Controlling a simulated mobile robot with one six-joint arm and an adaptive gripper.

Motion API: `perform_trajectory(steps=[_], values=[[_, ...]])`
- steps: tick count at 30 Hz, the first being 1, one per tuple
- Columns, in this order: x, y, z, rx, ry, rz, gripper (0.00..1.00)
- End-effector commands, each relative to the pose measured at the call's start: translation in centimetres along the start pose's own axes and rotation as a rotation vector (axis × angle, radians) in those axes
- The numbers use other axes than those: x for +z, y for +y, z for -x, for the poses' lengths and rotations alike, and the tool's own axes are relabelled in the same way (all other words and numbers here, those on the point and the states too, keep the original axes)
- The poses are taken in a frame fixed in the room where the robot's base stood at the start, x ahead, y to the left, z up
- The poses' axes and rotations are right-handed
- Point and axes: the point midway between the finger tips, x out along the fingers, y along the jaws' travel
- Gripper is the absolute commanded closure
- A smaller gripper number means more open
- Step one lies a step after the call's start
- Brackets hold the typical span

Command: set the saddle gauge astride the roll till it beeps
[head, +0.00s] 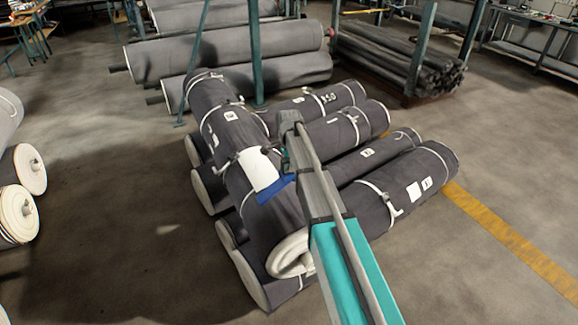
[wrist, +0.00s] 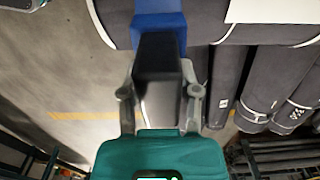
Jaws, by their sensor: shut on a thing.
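The saddle gauge has a blue saddle (head: 275,190) and a black block (wrist: 158,55). My gripper (wrist: 160,72) is shut on the black block, one finger on each side. The blue part also shows at the top of the wrist view (wrist: 158,15), over the dark grey roll (wrist: 207,28). In the head view this roll (head: 232,130) lies across the top of a stack, and the blue part is over its near half, beside a white sheet (head: 258,168). My arm hides the gripper there. I cannot tell whether the saddle touches the roll.
Several grey rolls (head: 372,155) lie under the top roll, toward the right. More rolls (head: 225,55) lie behind, near green posts (head: 255,50). The floor left of the stack (head: 120,240) is clear.

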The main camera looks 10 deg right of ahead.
Motion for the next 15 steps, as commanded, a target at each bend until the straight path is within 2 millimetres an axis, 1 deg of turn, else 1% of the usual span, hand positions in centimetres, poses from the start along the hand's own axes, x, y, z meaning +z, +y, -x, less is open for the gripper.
perform_trajectory(steps=[8,15], values=[[0.0,0.0,-0.5,0.0,0.0,0.0,1.0],[0.0,0.0,-1.8,0.0,0.0,0.0,1.0]])
